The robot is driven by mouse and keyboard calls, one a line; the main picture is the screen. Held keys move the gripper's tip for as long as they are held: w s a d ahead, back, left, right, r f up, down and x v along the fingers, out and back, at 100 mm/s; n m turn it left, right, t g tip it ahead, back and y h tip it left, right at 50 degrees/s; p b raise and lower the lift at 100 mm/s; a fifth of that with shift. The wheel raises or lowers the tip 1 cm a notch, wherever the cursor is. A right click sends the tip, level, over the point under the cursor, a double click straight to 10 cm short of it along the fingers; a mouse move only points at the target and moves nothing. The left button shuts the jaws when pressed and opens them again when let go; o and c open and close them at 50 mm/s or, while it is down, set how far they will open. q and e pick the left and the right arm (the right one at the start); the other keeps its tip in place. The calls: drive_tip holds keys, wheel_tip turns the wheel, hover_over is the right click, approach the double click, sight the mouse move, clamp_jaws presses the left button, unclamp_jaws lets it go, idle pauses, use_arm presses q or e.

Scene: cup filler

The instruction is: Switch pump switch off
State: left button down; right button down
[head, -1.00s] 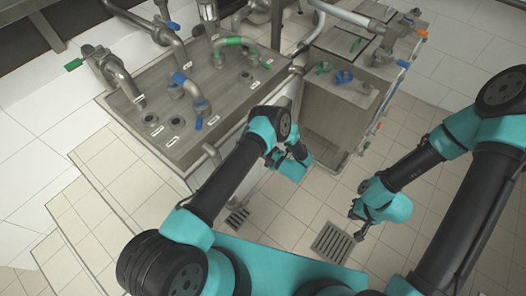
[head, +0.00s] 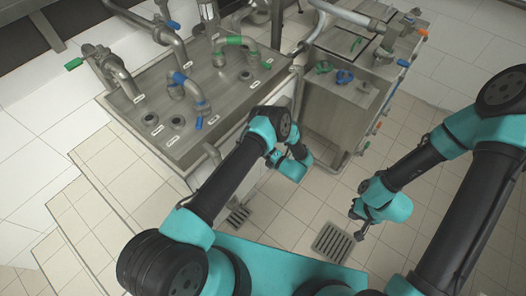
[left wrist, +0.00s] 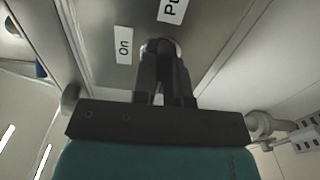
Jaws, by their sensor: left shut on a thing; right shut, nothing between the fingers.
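The pump switch (left wrist: 160,46) is a small round metal knob on a steel panel, seen in the left wrist view. My left gripper (left wrist: 163,62) has its dark fingers shut on it, and they hide most of the knob. An "On" label (left wrist: 124,46) is to the left of the switch. A label beginning "Pu" (left wrist: 172,9) is above it, cut off by the frame edge. In the head view, my left fingers and the switch are hidden behind my left wrist. My right gripper (head: 358,234) is shut and empty, above the tiled floor.
A steel counter (head: 225,115) with pipes and blue and green handles stands at the back left. A steel cabinet (head: 333,112) stands to its right. A floor drain grate (head: 332,243) lies near my right gripper. The tiled floor at right has free room.

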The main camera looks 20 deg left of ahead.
use_arm(q)
drive_tip(key=c, duration=1.2)
unclamp_jaws()
drive_tip(key=shift+o, duration=0.2)
drive_tip(key=v, duration=1.7)
drive_tip(key=shift+d, duration=0.2)
drive_tip(key=shift+s, duration=0.1)
